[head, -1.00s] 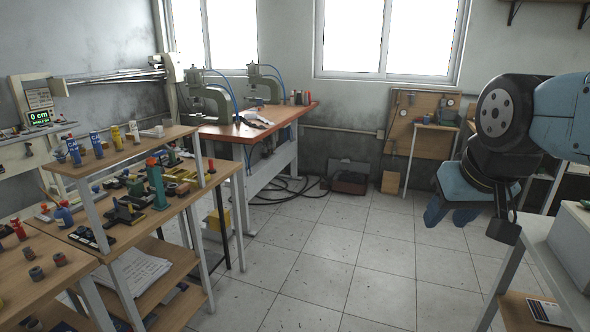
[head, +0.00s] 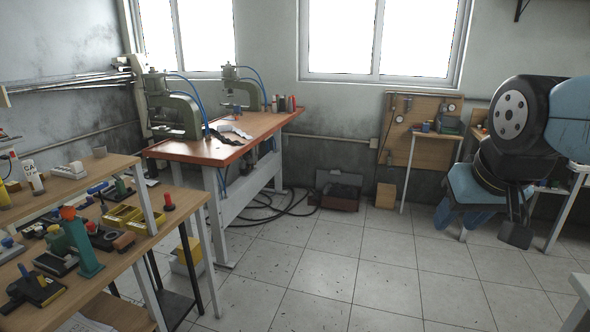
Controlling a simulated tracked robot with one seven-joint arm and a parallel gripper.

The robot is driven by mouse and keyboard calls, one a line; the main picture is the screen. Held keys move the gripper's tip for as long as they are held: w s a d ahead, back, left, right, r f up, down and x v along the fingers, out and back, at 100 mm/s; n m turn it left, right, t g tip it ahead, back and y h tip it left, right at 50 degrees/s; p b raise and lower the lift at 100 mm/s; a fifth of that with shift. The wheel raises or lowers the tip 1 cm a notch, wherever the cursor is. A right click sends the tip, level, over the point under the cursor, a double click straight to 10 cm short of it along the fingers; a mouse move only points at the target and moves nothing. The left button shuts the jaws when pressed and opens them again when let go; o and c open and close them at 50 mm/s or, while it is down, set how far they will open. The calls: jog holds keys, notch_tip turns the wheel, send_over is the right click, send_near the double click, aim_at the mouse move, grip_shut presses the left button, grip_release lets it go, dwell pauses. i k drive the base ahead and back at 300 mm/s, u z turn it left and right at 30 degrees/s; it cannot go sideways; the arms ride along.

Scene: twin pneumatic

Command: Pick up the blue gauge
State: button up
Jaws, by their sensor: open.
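I cannot pick out a blue gauge for certain.
A red-topped workbench (head: 245,133) with two green presses (head: 172,112) stands at the back left. A cluttered wooden bench (head: 125,255) fills the near left. Black hoses (head: 283,207) and an open case (head: 338,190) lie by the back wall. The middle tiled floor is clear.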

aim_at(237, 108)
jog(key=u, duration=0.15)
jog(key=i, duration=2.25)
jog(key=u, duration=0.65)
jog(key=i, duration=1.35)
jog(key=u, duration=0.25)
jog(key=k, duration=0.65)
jog(key=z, duration=0.4)
jog(key=i, duration=0.8)
jog(key=z, duration=0.65)
jog(key=i, duration=1.1)
jog(key=u, duration=0.1)
